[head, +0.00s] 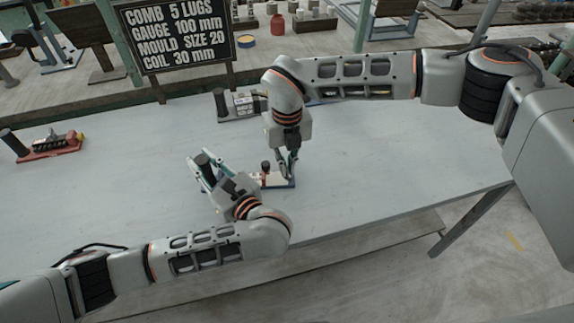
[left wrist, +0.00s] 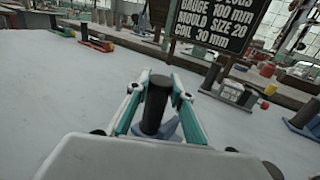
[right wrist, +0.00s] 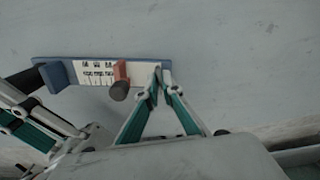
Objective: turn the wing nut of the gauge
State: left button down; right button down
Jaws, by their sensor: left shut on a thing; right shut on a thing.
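The gauge (head: 275,183) lies on the pale table. In the right wrist view it is a blue board with a white marked scale (right wrist: 96,72) and an orange slider (right wrist: 122,70) with a dark round knob. My left gripper (left wrist: 155,90) is shut on the gauge's upright dark handle (left wrist: 154,112). My right gripper (right wrist: 160,72) points down at the gauge's far end from the handle, beyond the slider. Its fingertips are closed together on a small part, apparently the wing nut, which they mostly hide. The right gripper (head: 288,163) also shows in the head view.
A red tool with a dark handle (head: 50,147) lies at the left of the table. A dark sign (head: 178,35) stands behind the table. The table is clear around the gauge.

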dwell(0.3)
jog(key=c, duration=2.2)
grip_release()
notch_tip(320, 180, up, 12)
jog(key=shift+r, duration=0.1)
pick_arm(q)
jog(key=c, duration=1.7)
grip_release()
